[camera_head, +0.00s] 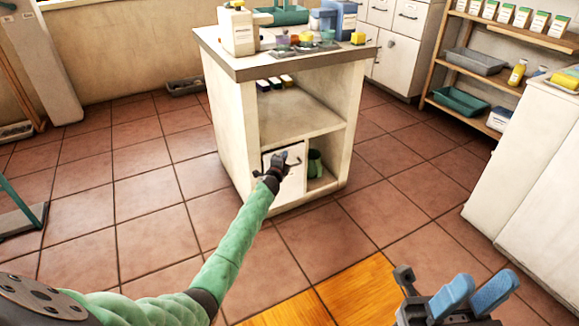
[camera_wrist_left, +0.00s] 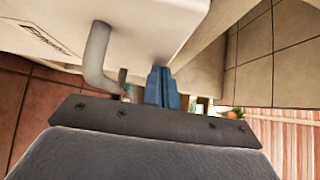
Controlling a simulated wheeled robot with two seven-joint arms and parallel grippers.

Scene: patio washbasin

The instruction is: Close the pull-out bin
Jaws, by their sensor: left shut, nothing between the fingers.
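The pull-out bin (camera_head: 292,185) has a white front and sits in the lower left compartment of the island cabinet (camera_head: 232,130). A dark gap shows along its top edge, and I cannot tell how far it stands out. My left gripper (camera_head: 285,157) is at the upper part of the bin front, shut and empty. In the left wrist view its blue fingers (camera_wrist_left: 163,88) are together close to the white front panel (camera_wrist_left: 150,22), beside a curved grey handle (camera_wrist_left: 97,60). Contact is unclear. My right gripper (camera_head: 485,284) is open and empty at the lower right.
A green container (camera_head: 315,164) stands in the compartment to the right of the bin. Bottles and sponges crowd the island top. A white counter (camera_head: 530,170) stands at the right, with wooden shelves (camera_head: 480,65) behind it. The tiled floor before the island is clear.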

